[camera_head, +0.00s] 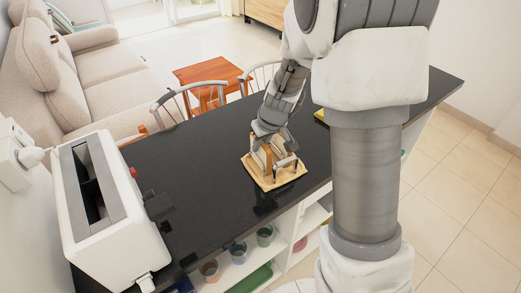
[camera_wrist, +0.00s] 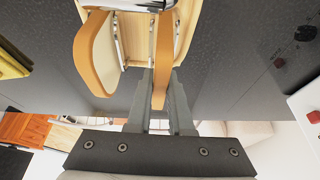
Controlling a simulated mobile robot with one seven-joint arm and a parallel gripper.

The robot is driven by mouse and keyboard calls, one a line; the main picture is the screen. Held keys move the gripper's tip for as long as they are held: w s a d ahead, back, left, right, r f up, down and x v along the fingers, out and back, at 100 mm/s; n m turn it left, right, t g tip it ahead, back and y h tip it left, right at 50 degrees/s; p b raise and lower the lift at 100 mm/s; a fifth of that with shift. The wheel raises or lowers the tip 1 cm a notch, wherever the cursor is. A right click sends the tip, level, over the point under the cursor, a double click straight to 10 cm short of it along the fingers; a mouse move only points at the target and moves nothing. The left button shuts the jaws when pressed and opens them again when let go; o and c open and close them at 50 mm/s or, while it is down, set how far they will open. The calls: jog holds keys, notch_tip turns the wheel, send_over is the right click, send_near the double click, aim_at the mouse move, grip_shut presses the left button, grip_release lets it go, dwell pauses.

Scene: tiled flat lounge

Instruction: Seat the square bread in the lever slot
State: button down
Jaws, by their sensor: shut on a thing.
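A wooden rack (camera_head: 259,181) with upright metal dividers stands on the black counter; it also shows at the top of the wrist view (camera_wrist: 133,55). Two bread slices stand in it. My gripper (camera_head: 270,138) is over the rack. In the wrist view its fingers (camera_wrist: 160,98) are shut on one slice (camera_wrist: 162,58), one finger on each side. The other slice (camera_wrist: 94,50) stands to its left, apart from the fingers. A white toaster (camera_head: 118,225) stands at the counter's left end, its long dark slot (camera_head: 94,185) facing up and looking empty. A red knob (camera_head: 133,172) is on its right side.
The black counter (camera_head: 190,160) is clear between rack and toaster. A yellow item (camera_head: 320,115) lies behind my arm. Open shelves below hold several cups (camera_head: 238,251). Chairs (camera_head: 180,98), a wooden table (camera_head: 208,74) and a sofa (camera_head: 95,65) are beyond the counter.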

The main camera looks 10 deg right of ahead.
jog(key=shift+r, duration=0.1)
jog(key=shift+r+p, duration=0.2)
jog(key=shift+p, duration=0.25)
notch_tip(320, 180, up, 10)
jog(key=shift+p, duration=0.85)
